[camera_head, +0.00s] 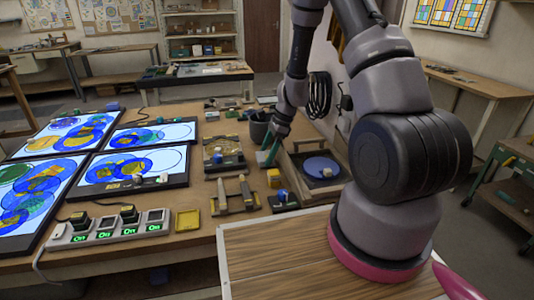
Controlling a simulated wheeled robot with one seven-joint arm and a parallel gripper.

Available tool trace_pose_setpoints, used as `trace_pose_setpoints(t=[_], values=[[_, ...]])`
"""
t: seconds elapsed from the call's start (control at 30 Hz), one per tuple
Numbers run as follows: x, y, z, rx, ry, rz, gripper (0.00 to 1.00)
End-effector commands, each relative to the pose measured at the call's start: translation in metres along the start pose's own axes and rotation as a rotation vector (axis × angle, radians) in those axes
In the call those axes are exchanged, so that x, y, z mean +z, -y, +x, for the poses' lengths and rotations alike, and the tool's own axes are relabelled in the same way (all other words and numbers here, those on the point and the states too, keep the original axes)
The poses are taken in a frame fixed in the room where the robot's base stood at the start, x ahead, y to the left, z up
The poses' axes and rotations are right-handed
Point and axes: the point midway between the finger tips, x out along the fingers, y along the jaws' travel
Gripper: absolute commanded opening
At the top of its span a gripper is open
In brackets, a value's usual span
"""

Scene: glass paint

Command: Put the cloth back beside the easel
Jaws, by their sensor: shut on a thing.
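My gripper (273,139) is over the right part of the work table, left of a wooden frame. The wooden frame (291,167) holds a blue disc (322,167) and may be the easel; I cannot tell for sure.
A dark cup (259,127) stands close behind my gripper. A yellow block (273,178), a blue-topped item (283,197) and a wooden rack (236,199) stand in front. Lit panels (135,170) with blue discs fill the left. A power strip (110,231) lies at the front.

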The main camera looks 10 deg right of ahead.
Motion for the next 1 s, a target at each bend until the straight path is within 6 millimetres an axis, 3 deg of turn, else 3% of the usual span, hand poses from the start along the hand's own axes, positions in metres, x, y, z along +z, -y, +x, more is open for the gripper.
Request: trace_pose_setpoints(t=[1.0], values=[[-0.0031, -0.0001, 0.0074, 0.0, 0.0, 0.001, 0.42]])
